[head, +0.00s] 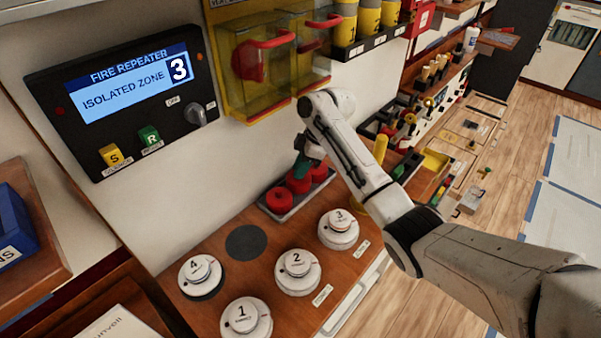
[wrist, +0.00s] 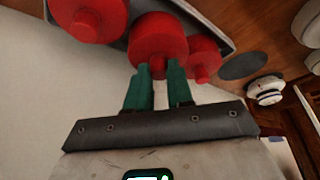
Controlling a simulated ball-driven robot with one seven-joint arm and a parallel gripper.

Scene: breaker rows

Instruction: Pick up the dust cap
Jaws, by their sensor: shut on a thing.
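Three red dust caps sit in a row in a dark tray (head: 272,210) at the back of the wooden counter, against the wall. My gripper (head: 301,166) reaches down to the middle dust cap (head: 298,182). In the wrist view, the green fingers of my gripper (wrist: 158,74) are shut on the small knob of the middle dust cap (wrist: 157,36). Another dust cap (wrist: 92,18) shows on its left and a third dust cap (wrist: 203,56) on its right. The cap's underside is hidden, so I cannot tell whether it is clear of the tray.
White numbered detector heads, such as number 4 (head: 201,272) and number 3 (head: 338,229), stand on the counter around a dark round pad (head: 247,242). A fire repeater panel (head: 122,92) and yellow clear-fronted boxes (head: 262,66) are on the wall behind.

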